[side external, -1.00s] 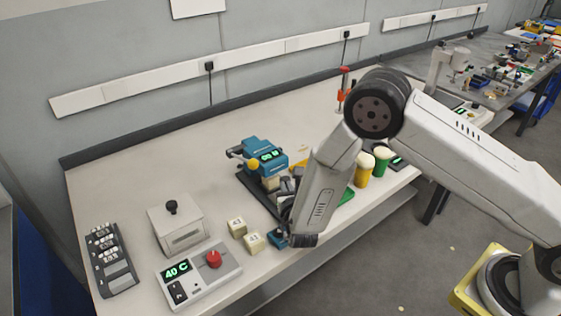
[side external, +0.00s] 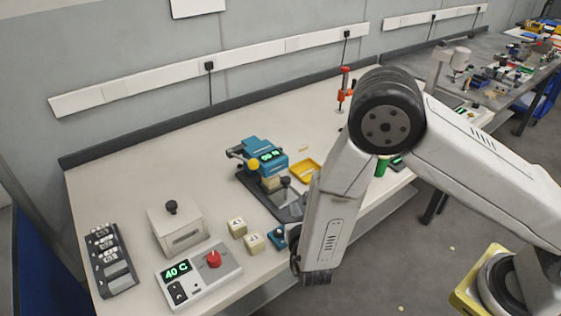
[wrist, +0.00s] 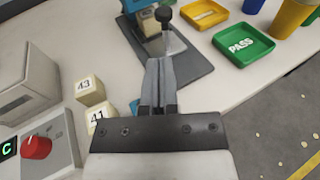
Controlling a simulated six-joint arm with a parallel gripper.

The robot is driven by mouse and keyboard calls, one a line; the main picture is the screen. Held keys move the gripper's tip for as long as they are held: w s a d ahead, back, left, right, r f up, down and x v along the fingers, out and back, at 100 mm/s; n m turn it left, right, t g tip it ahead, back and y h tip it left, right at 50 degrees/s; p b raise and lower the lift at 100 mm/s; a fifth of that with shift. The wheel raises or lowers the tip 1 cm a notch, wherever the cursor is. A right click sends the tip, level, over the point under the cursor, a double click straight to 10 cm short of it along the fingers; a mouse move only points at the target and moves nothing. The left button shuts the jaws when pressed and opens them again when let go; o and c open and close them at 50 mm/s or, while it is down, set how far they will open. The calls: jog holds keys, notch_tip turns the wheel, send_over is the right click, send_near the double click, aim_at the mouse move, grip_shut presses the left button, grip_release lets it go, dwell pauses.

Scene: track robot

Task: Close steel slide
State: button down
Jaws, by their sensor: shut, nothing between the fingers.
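The steel slide (side external: 291,197) with its black knob (side external: 286,181) sits on the dark base of a teal device (side external: 262,153) with a lit display. In the wrist view the slide (wrist: 174,43) and upright black knob (wrist: 163,13) show just beyond my fingertips, with a pale block (wrist: 148,22) under the teal head. My gripper (wrist: 158,62) is shut and empty, pointing toward the slide from the bench's front side. I cannot tell whether its tips touch the slide. In the side view my wrist hides most of the fingers.
Blocks marked 43 (wrist: 90,89) and 41 (wrist: 101,119) lie left of my gripper. A green PASS tray (wrist: 243,45) and yellow tray (wrist: 206,13) lie right. A control box with red knob (side external: 213,259) stands at the bench's front left.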

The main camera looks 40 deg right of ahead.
jog(key=shift+v, duration=2.25)
jog(key=s+d+r+m+g, duration=0.4)
jog(key=s+d+m+g, duration=0.7)
jog(key=d+m+g, duration=0.6)
jog(key=a+r+m+t+y, duration=0.1)
jog(key=m+y, duration=0.1)
jog(key=m, duration=0.2)
jog(key=r+m+t+y, duration=0.2)
jog(key=m+y, duration=0.1)
jog(key=m, duration=0.2)
jog(key=a+r+m+t+y, duration=0.1)
jog(key=r+m+t+y, duration=0.1)
jog(key=m, duration=0.2)
jog(key=shift+w+a+m, duration=0.3)
jog(key=shift+w+a, duration=0.05)
jog(key=shift+w, duration=0.05)
jog(key=shift+w, duration=0.1)
